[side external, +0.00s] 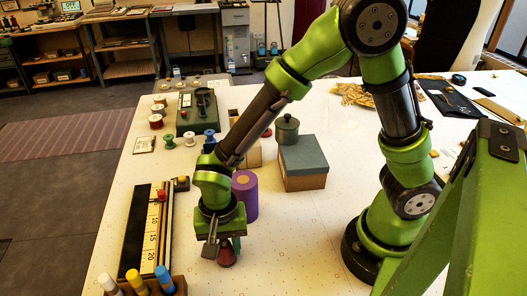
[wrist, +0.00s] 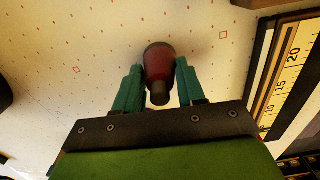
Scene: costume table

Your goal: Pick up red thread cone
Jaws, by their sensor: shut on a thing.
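The red thread cone (side external: 227,254) is a small dark red cone with a darker tip, and it stands on the white table below my gripper in the side view. My gripper (side external: 218,248) points down at it, with one finger showing on its left side. In the wrist view the cone (wrist: 160,72) sits between the two teal fingers of my gripper (wrist: 160,84), which are shut on it. I cannot tell whether its base is touching the table.
A black board with a ruler (side external: 148,232) lies to the left. A rack of coloured markers (side external: 143,286) stands at the front left. A purple cylinder (side external: 245,194) and a box with a grey-green lid (side external: 302,162) stand behind my gripper. Thread spools (side external: 190,139) are farther back.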

